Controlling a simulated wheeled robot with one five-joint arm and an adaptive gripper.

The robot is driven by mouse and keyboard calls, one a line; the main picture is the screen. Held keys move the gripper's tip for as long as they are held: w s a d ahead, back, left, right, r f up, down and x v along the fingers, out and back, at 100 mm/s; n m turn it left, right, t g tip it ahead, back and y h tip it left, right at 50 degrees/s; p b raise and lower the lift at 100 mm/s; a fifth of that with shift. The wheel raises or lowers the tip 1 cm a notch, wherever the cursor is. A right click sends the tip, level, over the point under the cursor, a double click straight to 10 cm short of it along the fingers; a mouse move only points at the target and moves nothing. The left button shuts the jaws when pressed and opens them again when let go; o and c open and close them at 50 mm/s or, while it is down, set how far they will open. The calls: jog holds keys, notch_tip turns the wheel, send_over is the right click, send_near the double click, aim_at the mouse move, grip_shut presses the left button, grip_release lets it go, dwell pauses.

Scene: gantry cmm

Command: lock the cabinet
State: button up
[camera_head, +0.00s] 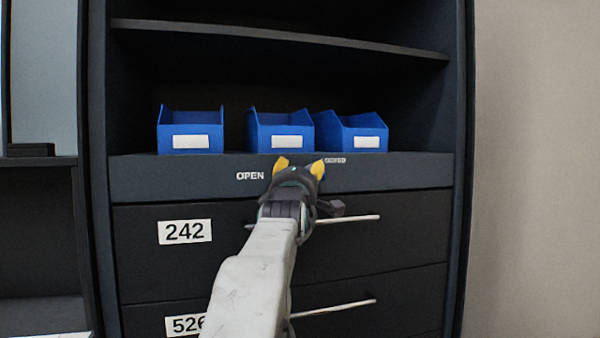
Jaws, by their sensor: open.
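The dark cabinet (380,176) stands straight ahead, with a blue-grey strip below its open shelf. The word OPEN is printed in white on the strip, left of my gripper. A second white word, too small and partly covered to read surely, is right of it. My gripper (299,169) is open, its two yellow fingertips pointing at the strip between the two words. Any lock or knob there is hidden behind my gripper. I cannot tell whether the fingers touch anything.
Three blue bins (191,131) with white labels stand on the shelf just above. Below are drawers labelled 242 (185,231) and 526, with pale bar handles (352,219) behind and beside my arm. A plain wall (535,170) is at right.

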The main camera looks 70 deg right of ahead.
jog(key=shift+w+d+r, duration=0.1)
jog(key=shift+w+d, duration=0.05)
jog(key=shift+d, duration=0.5)
